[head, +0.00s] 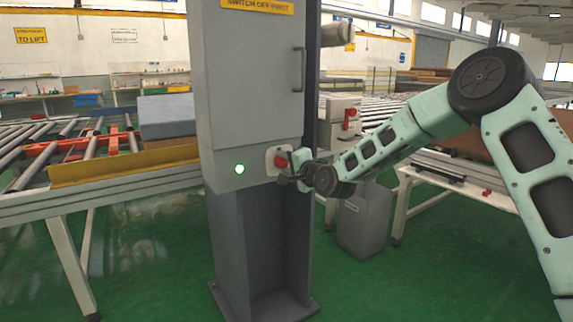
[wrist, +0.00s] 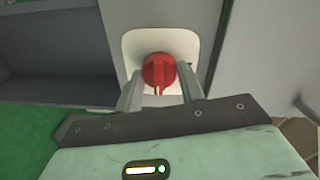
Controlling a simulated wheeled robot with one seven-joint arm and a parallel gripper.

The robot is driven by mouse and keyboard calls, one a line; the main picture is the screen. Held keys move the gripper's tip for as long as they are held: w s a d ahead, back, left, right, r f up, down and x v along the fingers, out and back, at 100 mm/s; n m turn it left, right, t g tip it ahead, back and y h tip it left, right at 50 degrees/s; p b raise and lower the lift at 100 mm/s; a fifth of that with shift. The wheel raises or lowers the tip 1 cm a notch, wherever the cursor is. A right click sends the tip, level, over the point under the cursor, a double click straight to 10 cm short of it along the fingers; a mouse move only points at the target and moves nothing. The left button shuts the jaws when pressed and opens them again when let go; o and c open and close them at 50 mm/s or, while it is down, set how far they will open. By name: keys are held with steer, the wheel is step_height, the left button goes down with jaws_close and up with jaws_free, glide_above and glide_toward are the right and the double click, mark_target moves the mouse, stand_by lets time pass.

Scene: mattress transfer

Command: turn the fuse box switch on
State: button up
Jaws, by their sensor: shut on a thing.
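The fuse box (head: 248,85) is a tall grey cabinet on a stand in the middle of the head view. Its switch is a red rotary knob (head: 281,160) on a white plate (head: 271,166) on the cabinet's lower right face. In the wrist view the red knob (wrist: 159,71) sits between my fingers, with its ridge pointing along the fingers. My gripper (head: 289,168) reaches in from the right and is shut on the knob. The fingertips of my gripper (wrist: 159,84) flank the knob, and their exact contact is partly hidden. A round light (head: 239,169) on the cabinet glows pale green.
A roller conveyor (head: 100,178) with a yellow side rail stands at left, bearing a grey block (head: 167,115). A grey bin (head: 365,219) stands behind my arm at right. Another conveyor (head: 450,165) is further right. The green floor in front is clear.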

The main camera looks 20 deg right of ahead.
steer(key=o, duration=1)
steer(key=shift+c, duration=0.2)
steer(key=v, duration=1.7)
steer(key=shift+s, duration=0.2)
steer(key=shift+r, duration=0.1)
